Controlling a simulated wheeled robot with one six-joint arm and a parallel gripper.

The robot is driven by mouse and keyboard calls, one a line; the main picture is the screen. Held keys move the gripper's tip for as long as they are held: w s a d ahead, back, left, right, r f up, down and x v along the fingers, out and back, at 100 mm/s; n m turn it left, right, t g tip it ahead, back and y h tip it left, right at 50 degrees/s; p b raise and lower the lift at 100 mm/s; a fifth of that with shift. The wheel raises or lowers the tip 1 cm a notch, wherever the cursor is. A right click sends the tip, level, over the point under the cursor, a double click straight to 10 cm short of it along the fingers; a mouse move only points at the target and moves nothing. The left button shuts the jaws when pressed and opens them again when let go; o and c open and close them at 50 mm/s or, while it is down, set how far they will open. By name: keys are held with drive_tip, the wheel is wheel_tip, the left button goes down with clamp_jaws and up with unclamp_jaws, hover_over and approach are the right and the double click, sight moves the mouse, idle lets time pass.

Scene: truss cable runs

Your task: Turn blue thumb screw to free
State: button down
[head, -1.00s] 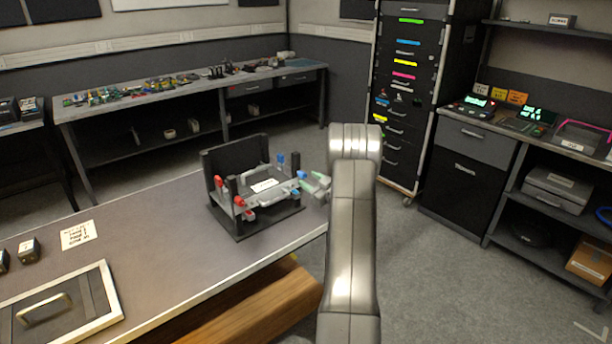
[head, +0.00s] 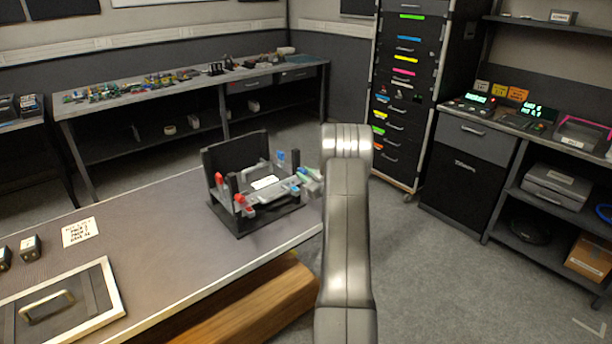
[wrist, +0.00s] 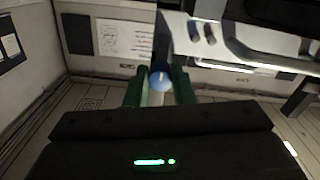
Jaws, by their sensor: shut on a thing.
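The blue thumb screw (wrist: 160,80) shows in the wrist view as a round blue knob with a pale mark on its face. It sits between the two green fingertips of my gripper (wrist: 160,88), which are closed on its sides. In the head view my gripper (head: 311,182) is at the right end of the black fixture (head: 267,220) on the table, partly hidden behind my arm. Blue parts show on the fixture's right side, one upright at its back (head: 281,157). Red parts (head: 220,180) stand on its left side.
The fixture stands near the right edge of the grey table (head: 150,225). A paper note (head: 80,232), dark blocks (head: 30,247) and a framed panel with a handle (head: 60,305) lie at the left. Open floor is to the right.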

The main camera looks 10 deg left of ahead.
drive_tip(key=shift+m, duration=0.3)
drive_tip(key=m+b, duration=0.2)
drive_tip(key=m, duration=0.1)
drive_tip(key=shift+f+m, duration=0.1)
drive_tip(key=shift+m, duration=0.2)
drive_tip(key=m, duration=0.4)
drive_tip(key=shift+m, duration=0.3)
drive_tip(key=m, duration=0.4)
drive_tip(key=shift+r, duration=0.2)
drive_tip(key=m+p, duration=0.1)
drive_tip(key=m, duration=0.4)
drive_tip(key=c, duration=1.2)
unclamp_jaws()
drive_tip(key=shift+c, duration=0.2)
